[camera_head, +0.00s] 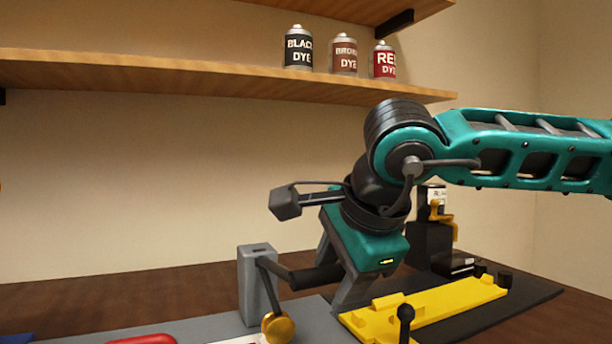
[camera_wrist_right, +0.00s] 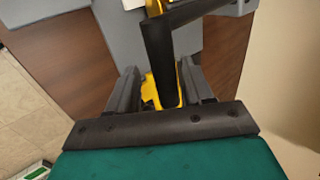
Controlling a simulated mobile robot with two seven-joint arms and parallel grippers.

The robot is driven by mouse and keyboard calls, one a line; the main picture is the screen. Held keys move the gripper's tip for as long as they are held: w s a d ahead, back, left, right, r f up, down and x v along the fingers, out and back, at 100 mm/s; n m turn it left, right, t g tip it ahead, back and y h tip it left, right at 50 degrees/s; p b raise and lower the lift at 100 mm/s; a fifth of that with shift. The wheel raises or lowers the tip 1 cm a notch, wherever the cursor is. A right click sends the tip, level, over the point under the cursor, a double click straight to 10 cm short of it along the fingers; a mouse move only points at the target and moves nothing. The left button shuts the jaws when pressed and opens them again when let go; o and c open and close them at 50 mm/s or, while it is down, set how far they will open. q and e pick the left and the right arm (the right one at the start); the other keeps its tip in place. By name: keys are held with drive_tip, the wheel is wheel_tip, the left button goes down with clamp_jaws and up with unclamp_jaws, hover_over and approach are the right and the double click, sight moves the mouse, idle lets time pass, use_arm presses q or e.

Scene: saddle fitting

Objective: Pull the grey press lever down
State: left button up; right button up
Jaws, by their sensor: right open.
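The press has a grey upright post (camera_head: 250,285) in the lower middle of the head view. Its dark grey lever (camera_head: 277,268) slants from the post top towards the right and ends in a thick black handle (camera_head: 314,278). A gold round part (camera_head: 278,327) hangs below on a dark link. My right gripper (camera_head: 336,283) is at the handle's end, fingers pointing down. In the right wrist view, the handle (camera_wrist_right: 160,55) runs between the two open fingers (camera_wrist_right: 160,88); I cannot tell whether either touches it. My left gripper is not in view.
A yellow fixture (camera_head: 440,306) lies on a dark mat (camera_head: 535,295) right of the press, with a black ball knob (camera_head: 405,312) in front. A red object (camera_head: 145,340) is at the lower left. Dye cans (camera_head: 344,57) stand on a wooden shelf (camera_head: 200,75) above.

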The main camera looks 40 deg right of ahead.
drive_tip(key=shift+p+v, duration=1.15)
drive_tip(key=shift+v, duration=1.05)
drive_tip(key=shift+s+r, duration=0.1)
drive_tip(key=shift+r, duration=0.1)
